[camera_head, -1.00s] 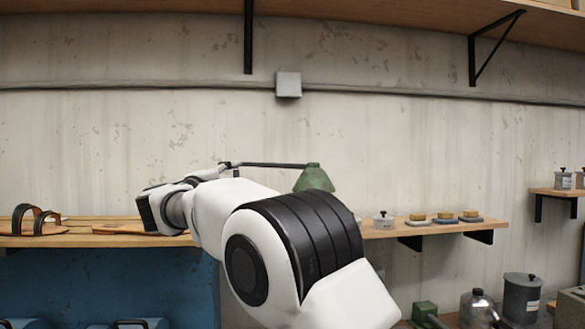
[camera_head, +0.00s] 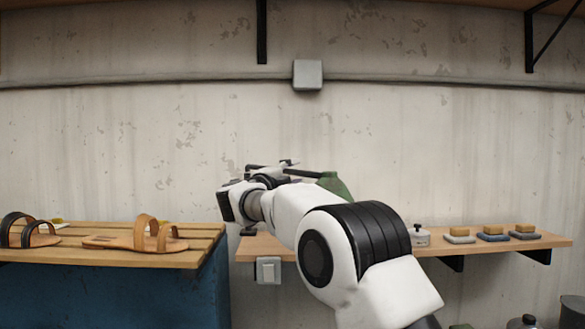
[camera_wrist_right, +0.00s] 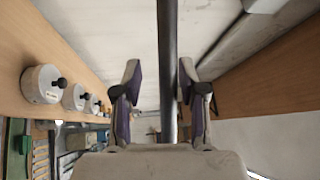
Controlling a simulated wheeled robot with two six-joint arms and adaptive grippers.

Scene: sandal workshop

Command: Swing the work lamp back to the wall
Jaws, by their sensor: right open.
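The work lamp has a green shade (camera_head: 334,186) and a thin dark arm (camera_head: 304,173), in front of the concrete wall in the head view. My right arm hides part of the shade and the lamp's mount. My right gripper (camera_head: 276,169) is at the left part of the lamp arm. In the right wrist view the dark lamp arm (camera_wrist_right: 168,65) runs lengthwise between the open fingers of my right gripper (camera_wrist_right: 158,82). A gap shows on the left finger's side; the rod is nearer the right finger. My left gripper is not in view.
A slatted bench (camera_head: 200,245) with sandals (camera_head: 135,240) stands at left. A wall shelf (camera_head: 480,243) holds several small blocks and a lidded pot (camera_head: 419,237). A grey box (camera_head: 307,75) and conduit are on the wall above. The wall between them is bare.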

